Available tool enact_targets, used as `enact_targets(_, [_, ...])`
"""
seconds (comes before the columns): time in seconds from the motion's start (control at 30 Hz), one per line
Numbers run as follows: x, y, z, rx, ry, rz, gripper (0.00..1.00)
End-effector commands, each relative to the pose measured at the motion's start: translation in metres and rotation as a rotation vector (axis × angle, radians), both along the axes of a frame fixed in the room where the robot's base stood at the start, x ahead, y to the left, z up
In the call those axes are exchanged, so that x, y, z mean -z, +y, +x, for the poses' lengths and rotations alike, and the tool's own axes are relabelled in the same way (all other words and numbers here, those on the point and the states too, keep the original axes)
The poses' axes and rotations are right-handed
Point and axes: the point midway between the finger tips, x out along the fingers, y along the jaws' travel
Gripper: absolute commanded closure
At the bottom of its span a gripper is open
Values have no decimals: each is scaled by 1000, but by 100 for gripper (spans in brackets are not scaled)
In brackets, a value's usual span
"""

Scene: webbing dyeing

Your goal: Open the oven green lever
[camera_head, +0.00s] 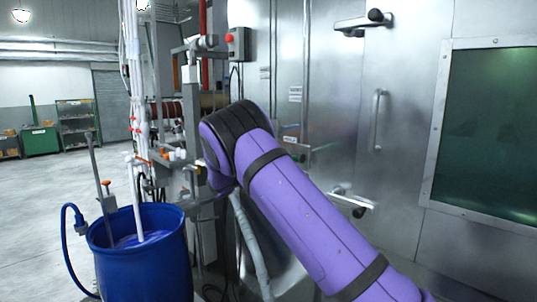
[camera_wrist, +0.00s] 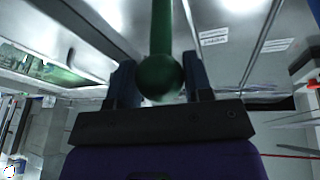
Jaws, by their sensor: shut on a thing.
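The green lever (camera_wrist: 161,72), a round bar with a ball-like end, shows in the wrist view between the two dark fingers of my gripper (camera_wrist: 160,82). My gripper is shut on the lever near its rounded end. In the head view my purple arm reaches toward the metal oven front (camera_head: 345,95) and hides my gripper and most of the lever. The oven door has a vertical handle (camera_head: 377,120) and a dark green window (camera_head: 490,130).
A blue barrel (camera_head: 140,265) with rods and a hose stands at the left. Pipes and a rack (camera_head: 190,110) stand close to my arm. A grey box with a red button (camera_head: 237,43) is on the wall above. Two latches (camera_head: 362,21) (camera_head: 352,201) project from the oven. Floor at far left is clear.

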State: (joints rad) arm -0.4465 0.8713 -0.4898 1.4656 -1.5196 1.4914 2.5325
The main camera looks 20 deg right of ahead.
Motion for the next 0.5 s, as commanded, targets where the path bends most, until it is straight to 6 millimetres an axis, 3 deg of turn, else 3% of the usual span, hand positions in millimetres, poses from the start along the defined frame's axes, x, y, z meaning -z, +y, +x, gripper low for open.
enact_targets(0.13, [15,0,0,2,-19,-68,96])
enact_targets(0.5, [24,0,-1,3,-42,-122,96])
